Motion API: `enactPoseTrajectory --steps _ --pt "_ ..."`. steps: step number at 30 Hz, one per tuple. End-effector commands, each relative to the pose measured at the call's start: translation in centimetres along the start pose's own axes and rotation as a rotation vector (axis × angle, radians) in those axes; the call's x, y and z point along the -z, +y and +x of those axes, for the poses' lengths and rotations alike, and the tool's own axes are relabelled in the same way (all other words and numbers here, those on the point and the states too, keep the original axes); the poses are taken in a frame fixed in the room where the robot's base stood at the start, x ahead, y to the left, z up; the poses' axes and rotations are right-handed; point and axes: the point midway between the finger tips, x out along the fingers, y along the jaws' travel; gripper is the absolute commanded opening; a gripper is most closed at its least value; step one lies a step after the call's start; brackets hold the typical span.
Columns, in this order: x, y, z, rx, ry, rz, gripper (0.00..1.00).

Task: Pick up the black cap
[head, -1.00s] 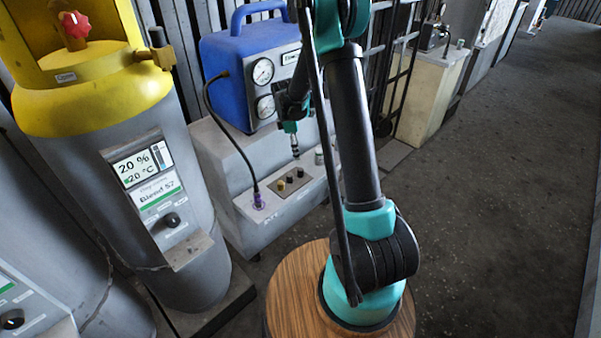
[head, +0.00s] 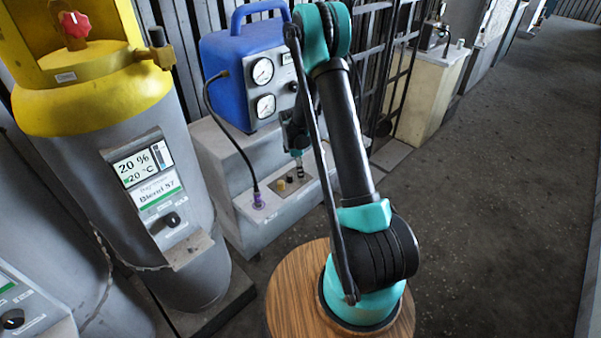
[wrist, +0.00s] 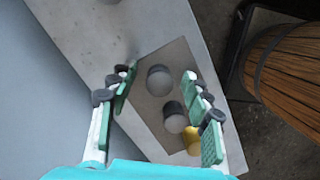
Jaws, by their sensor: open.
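A dark round cap (wrist: 159,79) with a grey-looking top stands on a brownish plate (wrist: 143,110). A second dark cap (wrist: 174,117) and a brass-yellow cap (wrist: 192,139) stand beside it in a row. In the wrist view my gripper (wrist: 159,88) is open, one finger on each side of the first dark cap, with no contact visible. In the head view my gripper (head: 297,153) points down just above the plate, partly hidden by my arm. The yellow cap (head: 281,186) shows there at the near end of the row.
The plate sits on a grey step (head: 262,222) in front of a blue gauge unit (head: 246,62). A black hose with a purple plug (head: 258,200) joins the step at left. A yellow-topped grey tank (head: 165,215) stands further left. The floor at right is open.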

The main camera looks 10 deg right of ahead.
Motion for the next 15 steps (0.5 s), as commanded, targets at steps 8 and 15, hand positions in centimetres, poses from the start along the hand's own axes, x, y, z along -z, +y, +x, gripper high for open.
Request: enactPoseTrajectory --steps 8,15 --pt "0.00 0.00 0.00 0.000 0.000 0.000 0.38" --pt "0.01 0.01 -0.01 0.000 0.000 0.000 0.08"
